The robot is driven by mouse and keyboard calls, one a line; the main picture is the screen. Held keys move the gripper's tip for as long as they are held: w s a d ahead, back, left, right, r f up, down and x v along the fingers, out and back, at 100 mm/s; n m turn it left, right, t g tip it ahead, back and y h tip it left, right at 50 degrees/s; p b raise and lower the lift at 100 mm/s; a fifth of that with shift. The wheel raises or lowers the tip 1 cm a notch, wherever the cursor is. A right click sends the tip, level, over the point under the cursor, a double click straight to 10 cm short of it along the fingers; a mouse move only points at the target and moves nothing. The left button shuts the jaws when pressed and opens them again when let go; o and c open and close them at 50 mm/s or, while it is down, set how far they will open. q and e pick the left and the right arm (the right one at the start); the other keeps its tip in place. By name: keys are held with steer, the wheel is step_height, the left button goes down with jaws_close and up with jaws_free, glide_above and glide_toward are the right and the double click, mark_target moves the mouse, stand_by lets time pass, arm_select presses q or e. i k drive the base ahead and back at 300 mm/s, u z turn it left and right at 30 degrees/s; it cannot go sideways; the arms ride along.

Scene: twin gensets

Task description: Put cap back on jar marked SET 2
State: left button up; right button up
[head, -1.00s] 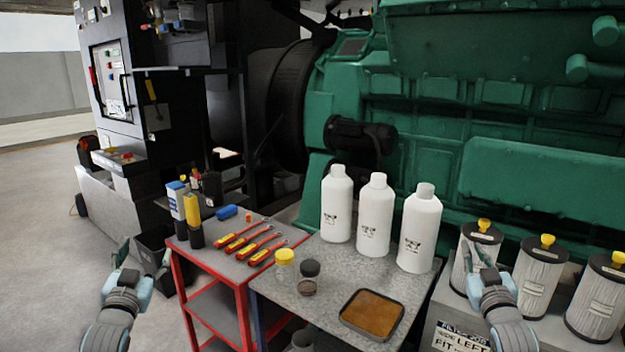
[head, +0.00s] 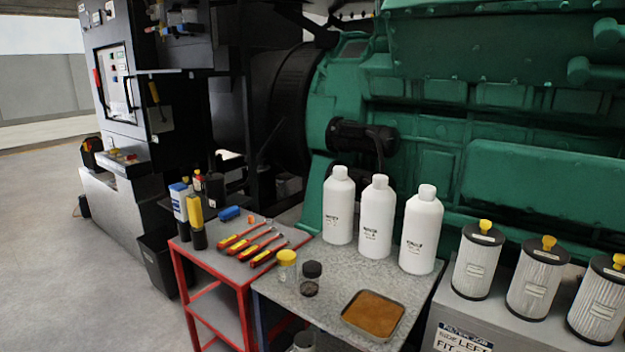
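One jar (head: 287,273) has a yellow cap (head: 287,257) on top. I cannot read a SET 2 mark on either jar, nor tell how firmly the caps sit. Neither of my grippers is in view.
Three white bottles (head: 376,218) stand behind the jars. A shallow tray of brown material (head: 373,314) lies to their right. A red cart (head: 243,284) with screwdrivers (head: 255,245) adjoins the bench on the left. Capped filters (head: 533,285) stand at right.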

mark_target(309, 288)
steer(key=z, duration=0.6)
steer(key=i, duration=0.95)
steer(key=u, duration=0.2)
